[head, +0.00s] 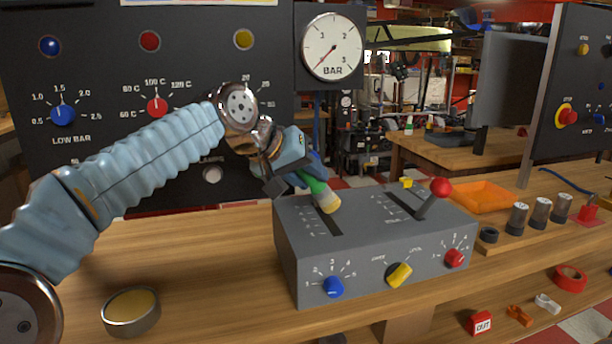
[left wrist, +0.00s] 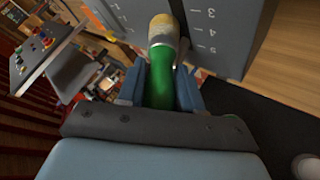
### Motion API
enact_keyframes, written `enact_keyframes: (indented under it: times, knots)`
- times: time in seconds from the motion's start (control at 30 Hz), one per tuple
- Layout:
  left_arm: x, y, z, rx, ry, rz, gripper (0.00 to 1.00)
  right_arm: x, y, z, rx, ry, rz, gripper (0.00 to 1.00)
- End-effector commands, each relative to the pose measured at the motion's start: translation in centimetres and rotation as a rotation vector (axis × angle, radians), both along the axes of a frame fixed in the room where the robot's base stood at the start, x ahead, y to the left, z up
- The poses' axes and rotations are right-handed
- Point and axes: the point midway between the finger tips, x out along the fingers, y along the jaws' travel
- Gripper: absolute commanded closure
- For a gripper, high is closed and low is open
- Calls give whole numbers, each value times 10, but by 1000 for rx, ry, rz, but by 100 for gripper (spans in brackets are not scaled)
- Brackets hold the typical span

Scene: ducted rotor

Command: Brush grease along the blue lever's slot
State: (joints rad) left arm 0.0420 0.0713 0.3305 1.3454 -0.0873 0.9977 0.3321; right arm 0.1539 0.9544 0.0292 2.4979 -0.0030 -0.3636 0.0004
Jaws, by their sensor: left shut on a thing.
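My left gripper (head: 295,183) is shut on the green handle of a brush (head: 315,185), whose pale yellowish tip points down at the grey control box (head: 365,250). The brush tip is over the dark left slot (head: 322,222) in the box top; I cannot tell whether it touches. The left wrist view shows the green brush (left wrist: 158,88) between the fingers, its tip beside printed numbers. A bit of blue shows behind the brush, but I cannot tell whether it is the blue lever. A round tin (head: 131,309) with a yellowish top stands at the left. My right gripper is out of view.
A red-knobbed lever (head: 440,188) stands on the box's right half. An orange tray (head: 480,196), dark ring (head: 488,235) and several cylinders lie to the right. Black panels stand behind. The bench between tin and box is clear.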

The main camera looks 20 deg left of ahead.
Motion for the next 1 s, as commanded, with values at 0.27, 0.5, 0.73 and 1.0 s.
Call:
enact_keyframes:
  times: [0.27, 0.5, 0.73, 1.0]
  knots:
    - [-3, 11, -1, 1, -1, 1, 95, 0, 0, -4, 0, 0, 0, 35]
    - [-17, 31, 0, 0, 0, 2, 95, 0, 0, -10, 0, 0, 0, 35]
    - [-20, 35, 2, -1, 0, -1, 95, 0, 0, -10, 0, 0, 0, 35]
    - [-20, 35, 15, 0, -2, -1, 95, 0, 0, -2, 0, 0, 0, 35]
